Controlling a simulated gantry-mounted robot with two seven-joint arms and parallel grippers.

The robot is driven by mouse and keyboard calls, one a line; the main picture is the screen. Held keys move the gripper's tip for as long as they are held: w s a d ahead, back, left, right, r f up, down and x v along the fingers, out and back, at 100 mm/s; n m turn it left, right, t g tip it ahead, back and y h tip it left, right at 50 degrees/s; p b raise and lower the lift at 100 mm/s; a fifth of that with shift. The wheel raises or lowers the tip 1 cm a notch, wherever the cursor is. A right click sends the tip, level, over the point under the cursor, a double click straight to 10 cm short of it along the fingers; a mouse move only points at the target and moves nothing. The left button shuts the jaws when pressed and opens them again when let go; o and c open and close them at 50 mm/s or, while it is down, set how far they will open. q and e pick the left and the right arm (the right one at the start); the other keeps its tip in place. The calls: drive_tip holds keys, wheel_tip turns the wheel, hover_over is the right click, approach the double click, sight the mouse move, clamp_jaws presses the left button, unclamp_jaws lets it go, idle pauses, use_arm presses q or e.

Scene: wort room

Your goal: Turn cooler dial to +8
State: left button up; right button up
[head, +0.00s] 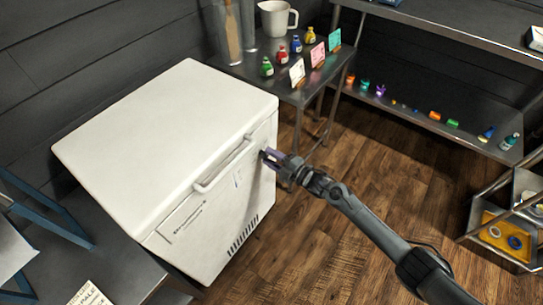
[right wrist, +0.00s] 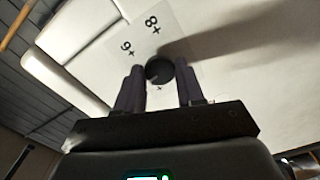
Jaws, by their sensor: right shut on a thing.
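The white cooler (head: 165,120) stands at the left of the head view, lid closed. My right gripper (head: 270,156) is at its front face, to the right of the handle. In the right wrist view the small round black dial (right wrist: 159,69) sits between the two dark fingers of my right gripper (right wrist: 160,80), which is shut on it. A pale scale plate (right wrist: 165,38) behind the dial shows upside-down marks that read +8 and apparently +6. I cannot tell where the dial points; the fingers hide part of the scale. My left gripper is not in view.
A long handle (head: 224,164) sticks out from the cooler front beside my gripper. A metal table (head: 285,88) with small bottles, cards and a white jug (head: 277,18) stands behind. A low shelf (head: 405,100) holds several coloured items. Open wooden floor (head: 385,165) lies at the right.

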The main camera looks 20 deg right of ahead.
drive_tip(key=m+p, duration=0.1)
drive_tip(key=m, duration=0.5)
drive_tip(key=shift+m+p, duration=0.3)
drive_tip(key=shift+p, duration=0.05)
drive_tip(key=m+p, duration=0.1)
drive_tip(key=m, duration=0.5)
drive_tip(key=shift+r, duration=0.1)
drive_tip(key=m+p, duration=0.1)
drive_tip(key=m, duration=0.3)
drive_tip(key=m+p, duration=0.1)
drive_tip(key=m, duration=0.2)
drive_tip(key=shift+m, duration=0.3)
drive_tip(key=m, duration=0.5)
drive_tip(key=shift+p, duration=0.35)
drive_tip(key=shift+m, duration=0.4)
drive_tip(key=o, duration=1)
